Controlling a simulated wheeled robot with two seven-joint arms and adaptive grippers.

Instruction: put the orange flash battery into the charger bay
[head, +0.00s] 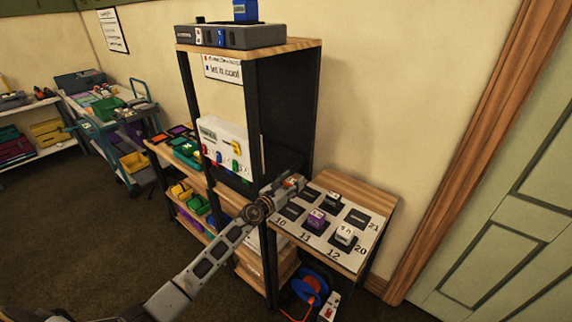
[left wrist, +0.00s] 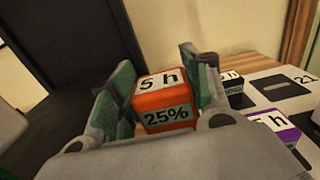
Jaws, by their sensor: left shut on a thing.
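The orange flash battery (left wrist: 165,103), a cube labelled "5 h" on top and "25%" on its side, sits between the green-padded fingers of my left gripper (left wrist: 160,92). In the head view my left gripper (head: 289,186) is shut on it beside the shelf unit, at the back left of the numbered board; the battery shows there only as a small orange patch (head: 291,181). A grey slotted unit, which looks like the charger (head: 268,36), stands on top of the shelf, with a blue block (head: 245,10) on it. I cannot tell which bay is free. My right gripper is out of view.
A white board (head: 283,228) with dark numbered pads lies on a small wooden table, holding a purple block (head: 317,218), a white-topped block (head: 344,236) and another (head: 333,200). A cable reel (head: 309,284) sits below.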

